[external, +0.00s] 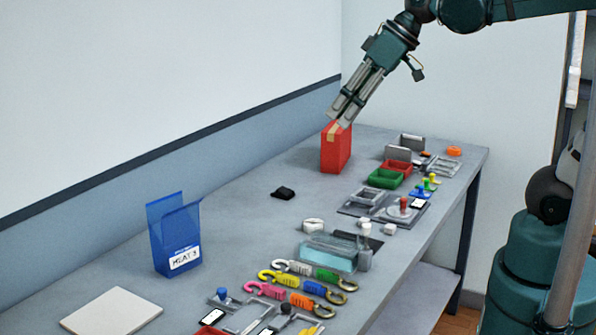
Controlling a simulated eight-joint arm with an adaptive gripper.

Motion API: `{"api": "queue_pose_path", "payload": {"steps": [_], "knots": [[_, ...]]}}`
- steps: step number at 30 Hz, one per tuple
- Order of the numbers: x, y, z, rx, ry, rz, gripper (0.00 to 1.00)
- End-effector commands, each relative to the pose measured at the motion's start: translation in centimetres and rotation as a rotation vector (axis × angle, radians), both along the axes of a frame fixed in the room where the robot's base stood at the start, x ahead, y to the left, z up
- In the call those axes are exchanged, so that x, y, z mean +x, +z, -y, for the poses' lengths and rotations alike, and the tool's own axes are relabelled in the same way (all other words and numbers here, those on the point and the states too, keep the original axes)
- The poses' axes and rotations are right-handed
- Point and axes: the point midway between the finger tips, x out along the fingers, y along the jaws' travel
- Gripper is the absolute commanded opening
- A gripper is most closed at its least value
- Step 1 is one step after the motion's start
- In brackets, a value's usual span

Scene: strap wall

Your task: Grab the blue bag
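The blue bag (174,240) stands upright on the table at the left, with tall open flaps at its top and a white label reading roughly "MEAT". My gripper (341,116) is far from it, at the back of the table. It points down and to the left, with its fingertips at or just above the top of a red box-like bag (335,152). From this view I cannot tell whether the fingers touch the red bag, or whether they are open or closed. Nothing of my gripper is near the blue bag.
A white flat board (111,310) lies in front of the blue bag. A small black object (283,193) lies between the two bags. Several coloured hooks, a clear bin (328,252) and green (385,179) and red trays line the right side. The table's middle left is mostly clear.

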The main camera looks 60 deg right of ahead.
Motion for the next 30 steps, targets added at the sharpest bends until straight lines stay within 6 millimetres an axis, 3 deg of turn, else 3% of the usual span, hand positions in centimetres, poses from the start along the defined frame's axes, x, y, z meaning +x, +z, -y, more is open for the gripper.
{"api": "queue_pose_path", "payload": {"steps": [30], "knots": [[16.3,1.2,-10.4,0.297,0.469,0.138,0.19]]}}
